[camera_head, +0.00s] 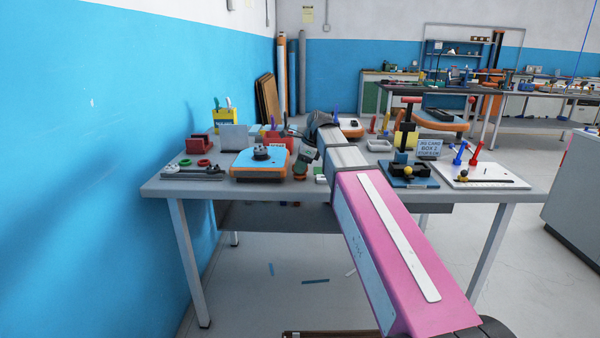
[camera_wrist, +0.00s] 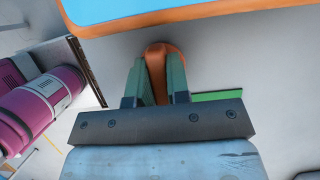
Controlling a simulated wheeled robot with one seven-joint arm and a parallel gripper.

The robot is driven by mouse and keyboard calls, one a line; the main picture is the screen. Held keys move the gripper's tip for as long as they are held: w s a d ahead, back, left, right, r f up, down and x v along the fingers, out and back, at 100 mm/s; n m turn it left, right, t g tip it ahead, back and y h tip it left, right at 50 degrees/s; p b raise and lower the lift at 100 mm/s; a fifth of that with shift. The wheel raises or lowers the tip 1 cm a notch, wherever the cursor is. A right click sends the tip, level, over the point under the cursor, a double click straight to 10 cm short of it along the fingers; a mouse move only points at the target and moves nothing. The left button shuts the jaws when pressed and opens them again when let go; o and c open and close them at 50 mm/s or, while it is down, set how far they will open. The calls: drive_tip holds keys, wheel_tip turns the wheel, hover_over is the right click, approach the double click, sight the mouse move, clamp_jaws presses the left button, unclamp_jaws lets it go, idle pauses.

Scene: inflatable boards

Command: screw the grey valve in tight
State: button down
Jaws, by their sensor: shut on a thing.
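The grey valve (camera_head: 261,153) is a dark, round piece on top of a small inflatable board (camera_head: 247,165) with a blue face and orange rim. The board lies on the left half of the table, and its orange edge (camera_wrist: 200,20) crosses the top of the wrist view, where the valve is out of sight. My gripper (camera_wrist: 160,62) is shut on an orange-brown piece (camera_wrist: 157,68), just outside the board's edge. The fingers hide most of this piece, so I cannot tell what it is. In the head view my gripper (camera_head: 302,164) is right of the board, apart from the valve.
The grey table (camera_head: 215,190) also holds a red block (camera_head: 199,144), a grey tool rack (camera_head: 192,173), a red holder (camera_head: 277,139) and a black-and-blue fixture (camera_head: 408,172). A white board (camera_head: 475,176) with red and blue pieces is at the right. A blue wall stands at the left.

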wheel_tip(320, 180, up, 10)
drive_tip(key=shift+w+f, duration=0.1)
drive_tip(key=shift+f, duration=0.15)
drive_tip(key=w+a+r+m+t, duration=0.1)
drive_tip(key=w+a+r+m, duration=0.1)
drive_tip(key=a, duration=0.5)
drive_tip(key=w+a+r+m+t, duration=0.1)
drive_tip(key=a+r+m, duration=0.3)
drive_tip(key=a+r, duration=0.2)
drive_tip(key=shift+w+a+r+h, duration=0.3)
drive_tip(key=shift+w+a, duration=0.1)
drive_tip(key=shift+a, duration=0.3)
drive_tip(key=shift+f, duration=0.2)
drive_tip(key=shift+f, duration=2.8)
drive_tip(key=shift+f, duration=1)
drive_tip(key=c, duration=1)
unclamp_jaws()
